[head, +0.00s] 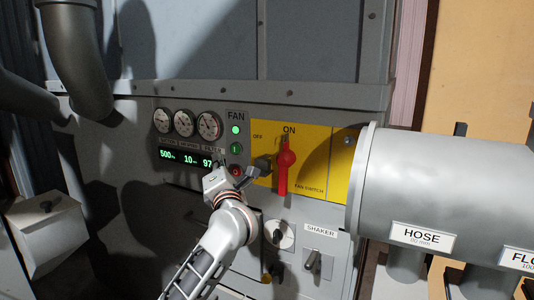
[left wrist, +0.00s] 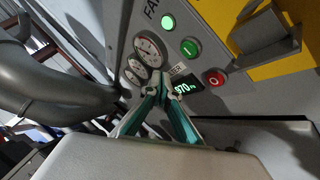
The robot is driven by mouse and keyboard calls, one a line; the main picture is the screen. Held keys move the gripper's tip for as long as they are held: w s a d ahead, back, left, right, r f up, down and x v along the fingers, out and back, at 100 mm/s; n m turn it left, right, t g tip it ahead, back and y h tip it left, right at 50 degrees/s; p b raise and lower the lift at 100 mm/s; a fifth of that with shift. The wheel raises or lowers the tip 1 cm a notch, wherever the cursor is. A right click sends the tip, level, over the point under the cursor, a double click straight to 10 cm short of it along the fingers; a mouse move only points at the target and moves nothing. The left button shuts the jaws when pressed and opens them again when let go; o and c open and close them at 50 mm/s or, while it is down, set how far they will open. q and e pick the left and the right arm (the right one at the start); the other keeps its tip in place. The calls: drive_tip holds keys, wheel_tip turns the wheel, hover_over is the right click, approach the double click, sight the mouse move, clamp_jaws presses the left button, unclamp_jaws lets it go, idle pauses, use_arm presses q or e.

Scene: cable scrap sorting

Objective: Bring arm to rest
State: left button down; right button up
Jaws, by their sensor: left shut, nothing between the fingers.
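My left arm reaches up from the bottom of the head view, and its gripper (head: 222,170) is in front of the grey control panel (head: 140,185), below the fan buttons. In the left wrist view the teal fingers of the left gripper (left wrist: 162,88) are together at the tips with nothing between them. The tips overlap the view of the green digital display (head: 185,158), hiding part of it. The red fan switch handle (head: 283,172) stands upright on its yellow plate (head: 325,150), under the word ON, apart from the gripper. My right gripper is not in view.
Several round gauges (head: 183,123) sit above the display. A green lamp (head: 235,130) is lit under FAN. A large grey hose duct (head: 430,185) juts out at the right. A grey pipe (head: 75,60) hangs at the upper left. A shaker switch (head: 312,260) is below the plate.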

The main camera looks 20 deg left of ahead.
use_arm(q)
drive_tip(key=shift+s+f, duration=0.1)
